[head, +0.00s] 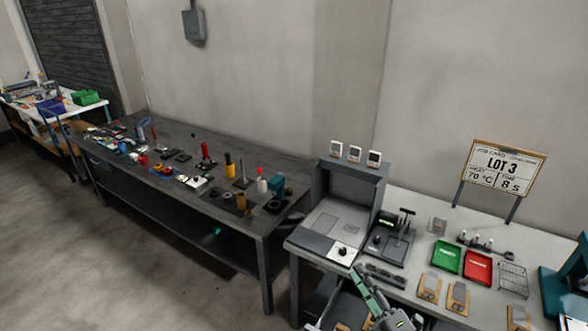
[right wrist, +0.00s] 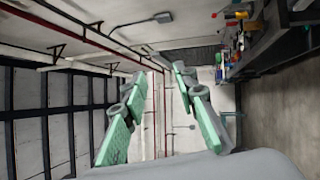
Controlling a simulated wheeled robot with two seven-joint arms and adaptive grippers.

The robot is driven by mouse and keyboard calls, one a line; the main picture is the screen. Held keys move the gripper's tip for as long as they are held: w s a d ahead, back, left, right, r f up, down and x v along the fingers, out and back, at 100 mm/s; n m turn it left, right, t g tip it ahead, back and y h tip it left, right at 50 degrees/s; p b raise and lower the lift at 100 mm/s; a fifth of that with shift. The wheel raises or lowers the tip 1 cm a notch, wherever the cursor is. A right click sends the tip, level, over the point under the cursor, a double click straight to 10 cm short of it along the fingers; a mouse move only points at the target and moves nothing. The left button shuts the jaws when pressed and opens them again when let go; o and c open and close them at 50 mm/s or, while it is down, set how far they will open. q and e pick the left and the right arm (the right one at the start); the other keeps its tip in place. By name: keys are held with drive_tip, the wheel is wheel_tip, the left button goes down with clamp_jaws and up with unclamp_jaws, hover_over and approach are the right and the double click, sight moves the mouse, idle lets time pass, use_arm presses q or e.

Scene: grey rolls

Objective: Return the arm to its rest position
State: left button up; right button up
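My right gripper (head: 368,288) shows at the bottom of the head view, in front of the near edge of the light-topped table. In the right wrist view its two green-padded fingers (right wrist: 152,100) stand apart with nothing between them. The wrist camera faces the wall and the room beyond, with the bench off to the right and tilted in the picture. My left gripper is in neither view.
The light-topped table (head: 408,205) holds a grey open box machine (head: 345,205), a green tray (head: 446,256), a red tray (head: 478,266) and a LOT 3 sign (head: 500,170). A dark bench (head: 285,165) with many tools stands left. Floor (head: 120,270) is clear in front.

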drive_tip(key=s+d+f+m+g+h, duration=0.1)
drive_tip(key=d+f+m+h, duration=0.5)
drive_tip(key=d+m, duration=0.15)
drive_tip(key=s+d+f+m+g+h, duration=0.1)
drive_tip(key=s+d+f+m+h, duration=0.1)
drive_tip(key=d+f+m+h, duration=0.45)
drive_tip(key=s+d+f+m+g, duration=0.65)
drive_tip(key=s+f, duration=0.35)
drive_tip(key=f, duration=0.2)
drive_tip(key=s+a+f+m+g+y, duration=0.1)
drive_tip(key=s+f+m+g, duration=0.15)
drive_tip(key=s+f, duration=0.5)
drive_tip(key=s+a+f+m+g+y, duration=0.15)
drive_tip(key=s+f+g, duration=0.25)
drive_tip(key=s, duration=0.6)
drive_tip(key=s+a+f+n+g+b, duration=0.1)
drive_tip(key=s+f+b, duration=0.1)
drive_tip(key=f, duration=1.6)
drive_tip(key=s+a+f+g+b, duration=0.1)
drive_tip(key=s+f+b, duration=0.15)
drive_tip(key=f, duration=1.55)
drive_tip(key=s+f+g+b, duration=0.1)
drive_tip(key=s+f+b, duration=0.3)
drive_tip(key=s+f, duration=1.5)
drive_tip(key=shift+s+d+f+n, duration=0.2)
drive_tip(key=shift+s+n, duration=0.15)
drive_tip(key=shift+s, duration=0.2)
drive_tip(key=shift+c, duration=0.4)
